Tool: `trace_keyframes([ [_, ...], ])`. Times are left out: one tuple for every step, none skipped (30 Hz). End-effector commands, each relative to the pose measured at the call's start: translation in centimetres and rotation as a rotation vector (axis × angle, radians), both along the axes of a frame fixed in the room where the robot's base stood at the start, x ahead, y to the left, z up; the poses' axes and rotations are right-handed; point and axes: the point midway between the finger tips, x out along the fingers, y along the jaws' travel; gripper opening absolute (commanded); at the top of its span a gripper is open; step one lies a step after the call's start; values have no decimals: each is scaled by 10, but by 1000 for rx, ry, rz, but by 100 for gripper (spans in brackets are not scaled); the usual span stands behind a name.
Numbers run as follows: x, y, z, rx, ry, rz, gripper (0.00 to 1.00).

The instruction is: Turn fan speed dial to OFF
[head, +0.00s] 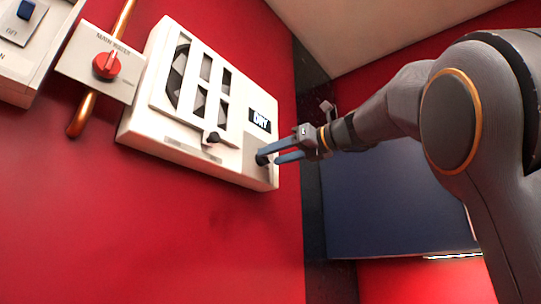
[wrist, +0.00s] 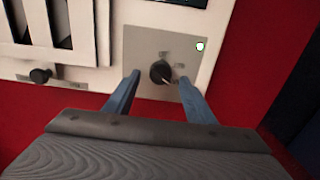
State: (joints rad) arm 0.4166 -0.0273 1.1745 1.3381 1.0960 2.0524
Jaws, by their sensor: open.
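The fan speed dial (wrist: 160,72) is a round black knob with a light pointer line, on a grey plate (wrist: 140,45) at one end of a white wall unit. In the wrist view the pointer slants down and to the right; the small labels around it are too blurred to read. In the head view the dial (head: 262,159) shows at the fingertips, partly hidden. My gripper (head: 269,156) is open, its two blue fingers reaching to the plate. In the wrist view the gripper's (wrist: 158,80) fingers stand on either side of the dial, with the right finger closer. Contact cannot be told.
A green-white indicator (wrist: 200,46) sits on the plate's upper right. A black slider knob (head: 213,137) projects from the white unit (head: 150,125). Farther left are a red valve knob (head: 106,65) and a copper pipe (head: 82,112). Red wall lies below.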

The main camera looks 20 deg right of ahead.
Motion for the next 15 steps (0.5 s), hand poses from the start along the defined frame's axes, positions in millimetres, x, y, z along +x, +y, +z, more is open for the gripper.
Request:
trace_keyframes([
  [5, 4, 1, 1, 1, 2, 50],
  [8, 7, 1, 0, 0, 3, 50],
  [11, 9, 1, 0, 0, 2, 50],
  [13, 10, 1, -1, -1, 1, 50],
  [15, 11, 1, -1, 0, 0, 50],
  [16, 12, 0, -1, 0, 0, 50],
  [17, 13, 0, -1, 0, 0, 50],
  [18, 13, 0, -1, 0, 0, 50],
  [19, 14, 0, -1, 0, 0, 50],
  [19, 14, 0, -1, 0, 0, 50],
  [19, 14, 0, -1, 0, 0, 50],
  [19, 14, -1, -2, 0, -1, 50],
  [19, 14, -1, -2, 0, -1, 50],
  [19, 13, -1, -2, 0, -1, 50],
  [19, 13, -1, -2, 0, -1, 50],
])
